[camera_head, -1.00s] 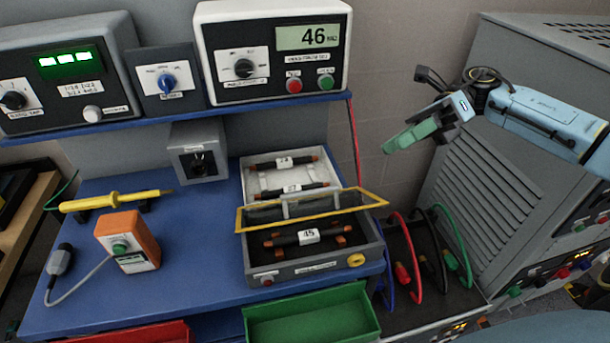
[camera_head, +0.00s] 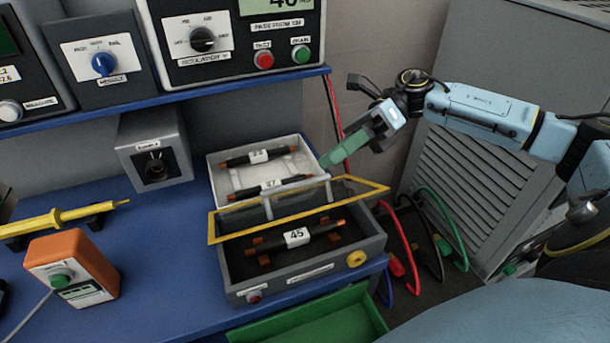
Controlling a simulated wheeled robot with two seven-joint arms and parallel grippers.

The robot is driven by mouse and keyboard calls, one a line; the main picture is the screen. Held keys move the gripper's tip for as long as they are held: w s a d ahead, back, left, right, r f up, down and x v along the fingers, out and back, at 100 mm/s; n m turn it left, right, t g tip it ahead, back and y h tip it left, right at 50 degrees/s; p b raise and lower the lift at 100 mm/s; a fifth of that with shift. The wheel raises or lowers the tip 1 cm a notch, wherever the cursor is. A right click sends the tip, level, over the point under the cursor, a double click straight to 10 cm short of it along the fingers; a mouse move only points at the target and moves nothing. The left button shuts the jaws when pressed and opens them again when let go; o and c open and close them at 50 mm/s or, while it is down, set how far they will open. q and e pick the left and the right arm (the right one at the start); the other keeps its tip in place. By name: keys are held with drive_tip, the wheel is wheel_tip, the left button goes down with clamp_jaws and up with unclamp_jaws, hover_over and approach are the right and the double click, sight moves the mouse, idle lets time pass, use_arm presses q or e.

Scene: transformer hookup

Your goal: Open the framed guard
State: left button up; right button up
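The framed guard (camera_head: 292,229) is a clear panel in a thin yellow frame. A fuse marked 45 (camera_head: 298,237) shows in front of the guard. My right gripper (camera_head: 340,155) has green fingertips and hangs above and behind the guard's right side, near the white tray's right rear corner. It appears apart from the frame and holds nothing visible. The gap between its fingers cannot be made out. My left gripper is out of view.
The white tray (camera_head: 225,177) holds two fuses. A blue shelf (camera_head: 205,93) with meters overhangs the back. A green bin (camera_head: 345,312) stands in front. Coloured cables (camera_head: 440,220) stand to the right.

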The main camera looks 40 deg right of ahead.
drive_tip(key=x, duration=0.7)
clamp_jaws()
